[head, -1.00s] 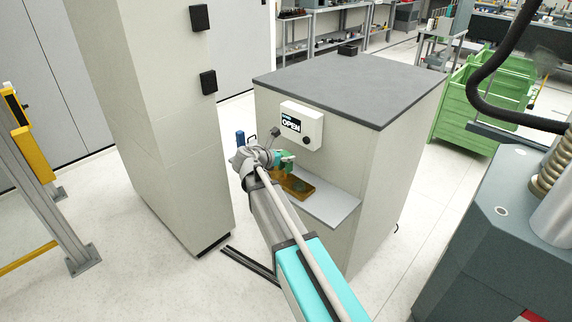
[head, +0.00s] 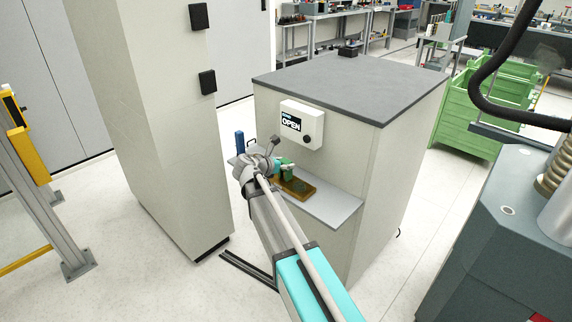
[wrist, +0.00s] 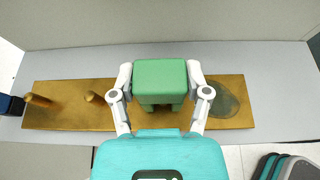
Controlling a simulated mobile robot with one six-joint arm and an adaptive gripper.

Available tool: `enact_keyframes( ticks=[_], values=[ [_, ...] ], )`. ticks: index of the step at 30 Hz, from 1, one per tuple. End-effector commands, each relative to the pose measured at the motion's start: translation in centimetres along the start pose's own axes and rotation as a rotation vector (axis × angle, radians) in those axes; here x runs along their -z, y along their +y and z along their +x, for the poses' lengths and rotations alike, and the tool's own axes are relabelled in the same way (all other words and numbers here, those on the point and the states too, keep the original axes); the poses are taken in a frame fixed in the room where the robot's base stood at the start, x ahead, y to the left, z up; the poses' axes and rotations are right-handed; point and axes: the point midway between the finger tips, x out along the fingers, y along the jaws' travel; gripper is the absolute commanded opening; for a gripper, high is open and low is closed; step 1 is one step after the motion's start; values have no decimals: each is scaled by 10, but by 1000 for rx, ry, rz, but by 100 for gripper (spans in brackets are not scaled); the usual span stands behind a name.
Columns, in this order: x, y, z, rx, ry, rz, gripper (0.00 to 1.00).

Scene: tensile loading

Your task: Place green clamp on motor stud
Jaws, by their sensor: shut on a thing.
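The green clamp (wrist: 160,76) is a block with short legs below it, held between the two fingers of my gripper (wrist: 160,92) in the wrist view. My gripper is shut on it. The clamp is over the middle of a brownish-gold plate (wrist: 65,93). Two upright studs, a left one (wrist: 38,101) and a right one (wrist: 94,97), stand on the plate left of the clamp. In the head view the clamp (head: 285,170) is low at the shelf by my gripper (head: 272,166). I cannot tell whether its legs touch the plate. No stud shows under it.
The plate lies on a grey shelf (head: 330,205) on the front of a cabinet. A control box (head: 302,124) reading OPEN is above it. A blue object (head: 239,142) stands at the shelf's left end. A dark oval patch (wrist: 225,98) marks the plate's right part.

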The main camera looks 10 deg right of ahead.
Motion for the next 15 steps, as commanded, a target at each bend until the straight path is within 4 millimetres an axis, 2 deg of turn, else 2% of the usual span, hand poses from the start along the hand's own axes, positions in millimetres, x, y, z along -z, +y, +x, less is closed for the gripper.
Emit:
enact_keyframes(
  ticks=[4, 5, 9, 10, 15],
  values=[
    [4, 0, 2, 0, 0, 0, 4],
    [3, 0, 1, 0, 0, 0, 65],
    [3, 0, 1, 0, 0, 0, 91],
    [3, 0, 1, 0, 0, 0, 96],
    [3, 0, 1, 0, 0, 0, 96]
  ],
)
